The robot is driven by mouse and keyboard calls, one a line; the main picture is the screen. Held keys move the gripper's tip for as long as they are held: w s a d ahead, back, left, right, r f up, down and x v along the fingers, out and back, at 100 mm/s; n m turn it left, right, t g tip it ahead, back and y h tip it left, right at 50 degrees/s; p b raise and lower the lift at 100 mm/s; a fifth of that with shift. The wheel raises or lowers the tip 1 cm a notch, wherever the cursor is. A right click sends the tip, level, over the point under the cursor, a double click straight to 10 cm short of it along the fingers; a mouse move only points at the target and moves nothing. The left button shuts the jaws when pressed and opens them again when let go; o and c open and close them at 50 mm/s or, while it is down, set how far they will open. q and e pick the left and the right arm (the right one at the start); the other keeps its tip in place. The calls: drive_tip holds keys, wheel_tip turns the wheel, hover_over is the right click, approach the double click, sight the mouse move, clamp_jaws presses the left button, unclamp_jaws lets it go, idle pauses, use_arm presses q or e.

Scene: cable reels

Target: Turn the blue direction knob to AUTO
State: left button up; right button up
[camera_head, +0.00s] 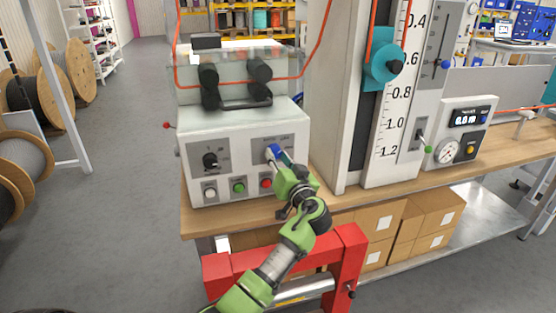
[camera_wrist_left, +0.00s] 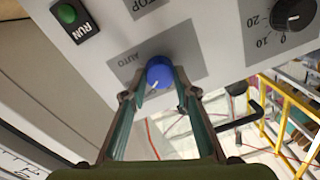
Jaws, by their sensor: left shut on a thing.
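The blue direction knob (camera_head: 270,153) sits at the right of the white control box's front panel (camera_head: 230,188). It also shows in the left wrist view (camera_wrist_left: 159,73), on a grey plate with the word AUTO beside it. A small pale mark shows on its lower part there; its exact setting is hard to read. My left gripper (camera_head: 279,161) is at the panel, its two fingers (camera_wrist_left: 158,92) on either side of the knob and shut on it. In the head view the gripper partly covers the plate and knob. My right gripper is not in view.
A black dial (camera_head: 210,160) and white, green (camera_head: 239,186) and red (camera_head: 266,183) buttons share the panel close to my gripper. A tall white scale column (camera_head: 395,110) stands right on the wooden bench. Cardboard boxes (camera_head: 375,222) are below. Open floor (camera_head: 130,150) lies left.

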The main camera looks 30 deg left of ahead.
use_arm(q)
drive_tip(key=m, duration=0.3)
drive_tip(key=shift+m, duration=0.4)
drive_tip(key=m+p, duration=0.1)
drive_tip(key=m, duration=0.2)
drive_tip(key=shift+m, duration=0.4)
drive_tip(key=m+p, duration=0.2)
drive_tip(key=m, duration=0.3)
drive_tip(key=shift+t, duration=0.3)
drive_tip(key=shift+f+m+h+p, duration=0.1)
drive_tip(key=shift+m+h+p, duration=0.2)
drive_tip(key=shift+m+p, duration=0.75)
drive_tip(key=shift+f+m, duration=0.1)
drive_tip(key=shift+m, duration=0.35)
drive_tip(key=o, duration=1.1)
